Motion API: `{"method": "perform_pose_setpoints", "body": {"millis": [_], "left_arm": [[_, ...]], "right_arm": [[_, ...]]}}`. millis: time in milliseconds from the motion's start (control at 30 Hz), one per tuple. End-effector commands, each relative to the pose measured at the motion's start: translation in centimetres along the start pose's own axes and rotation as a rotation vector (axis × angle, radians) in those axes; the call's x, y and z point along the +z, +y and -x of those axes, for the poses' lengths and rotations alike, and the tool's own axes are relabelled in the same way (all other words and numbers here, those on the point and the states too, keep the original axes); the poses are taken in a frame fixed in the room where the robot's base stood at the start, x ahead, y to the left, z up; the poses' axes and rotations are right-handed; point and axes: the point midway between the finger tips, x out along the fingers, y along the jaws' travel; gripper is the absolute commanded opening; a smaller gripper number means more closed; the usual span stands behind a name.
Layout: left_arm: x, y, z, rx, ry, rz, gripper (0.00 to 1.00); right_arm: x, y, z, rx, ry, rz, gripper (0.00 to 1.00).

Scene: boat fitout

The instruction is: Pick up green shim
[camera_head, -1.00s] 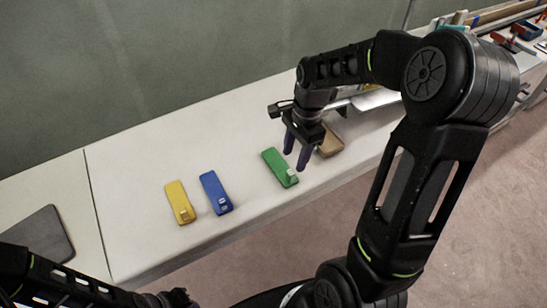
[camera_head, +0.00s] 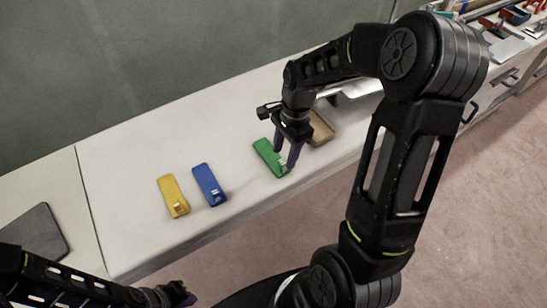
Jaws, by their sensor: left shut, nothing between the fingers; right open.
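The green shim (camera_head: 266,153) lies flat on the pale bench top, with a small light label or tab at its near end. My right gripper (camera_head: 286,157) is over its near right end, fingers pointing down and open. The fingers hide part of the shim, and I cannot tell whether they touch it. My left gripper (camera_head: 178,294) is shut and empty at the bottom of the view, away from the shim.
A blue shim (camera_head: 207,180) and a yellow shim (camera_head: 171,193) lie to the left on the bench (camera_head: 125,165). A brown block (camera_head: 319,129) lies just right of my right gripper. A dark flat plate (camera_head: 36,233) is at the far left. A wall stands behind.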

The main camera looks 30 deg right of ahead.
Motion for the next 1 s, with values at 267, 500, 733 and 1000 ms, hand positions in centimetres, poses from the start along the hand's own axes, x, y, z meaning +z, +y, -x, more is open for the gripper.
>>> {"method": "perform_pose_setpoints", "body": {"millis": [267, 500, 733, 1000], "left_arm": [[0.0, 0.2, 0.5, 0.0, 0.0, 0.0, 0.0], [0.0, 0.2, 0.5, 0.0, 0.0, 0.0, 0.0], [0.0, 0.2, 0.5, 0.0, 0.0, 0.0, 0.0], [0.0, 0.2, 0.5, 0.0, 0.0, 0.0, 0.0]], "right_arm": [[-0.1, 0.1, -3.9, 0.005, -0.001, -0.001, 0.47], [-0.1, 0.0, -4.6, 0.002, -0.001, -0.001, 0.47], [-0.1, 0.0, -4.5, 0.002, -0.001, -0.001, 0.47], [-0.1, 0.0, -4.5, 0.001, -0.001, 0.0, 0.43]]}}
